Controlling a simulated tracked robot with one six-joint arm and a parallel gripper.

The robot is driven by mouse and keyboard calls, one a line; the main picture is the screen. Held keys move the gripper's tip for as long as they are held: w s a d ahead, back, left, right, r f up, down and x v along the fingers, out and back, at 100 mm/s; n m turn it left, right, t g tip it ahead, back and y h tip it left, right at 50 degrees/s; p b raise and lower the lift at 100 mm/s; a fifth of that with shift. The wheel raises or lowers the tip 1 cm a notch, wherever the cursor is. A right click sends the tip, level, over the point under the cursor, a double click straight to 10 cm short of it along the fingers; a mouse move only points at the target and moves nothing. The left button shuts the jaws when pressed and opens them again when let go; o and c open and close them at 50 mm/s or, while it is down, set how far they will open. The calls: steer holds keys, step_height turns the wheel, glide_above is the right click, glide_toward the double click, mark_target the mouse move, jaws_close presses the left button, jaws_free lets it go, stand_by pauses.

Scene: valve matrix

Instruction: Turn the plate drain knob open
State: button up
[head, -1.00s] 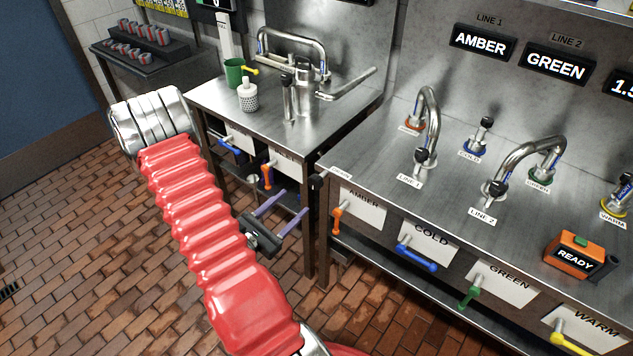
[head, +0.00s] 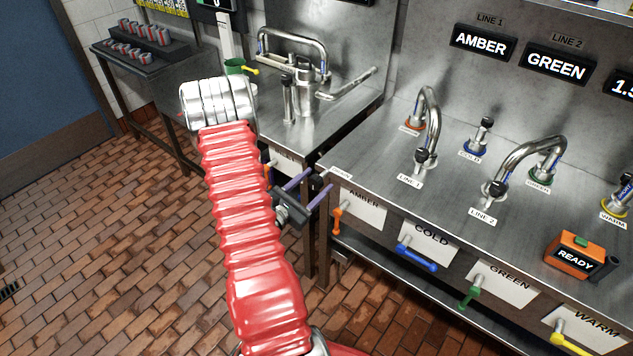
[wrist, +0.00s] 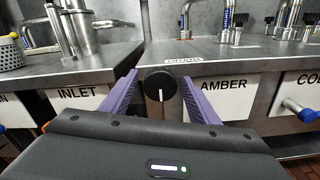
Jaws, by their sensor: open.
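The knob is round and black with a white mark pointing straight down, in the wrist view (wrist: 160,86). It sits on the counter's front left corner, under a small label (wrist: 183,61) too small to read surely. In the head view the knob (head: 316,183) shows small between the purple fingers. My gripper (head: 321,180) is open, one finger on each side of the knob. In the wrist view my gripper's fingertips (wrist: 160,77) flank it with gaps on both sides. I cannot tell how far the tips are in depth from the knob.
The AMBER panel (wrist: 228,97) and its orange handle (head: 337,220) are right of the knob. The INLET panel (wrist: 77,98) is on the left counter. A blue COLD handle (head: 417,257) stands further right. Open brick floor (head: 110,250) lies left of my arm.

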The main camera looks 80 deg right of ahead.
steer(key=shift+s+d, duration=0.2)
steer(key=shift+d, duration=0.3)
steer(key=shift+c, duration=0.5)
steer(key=c, duration=0.9)
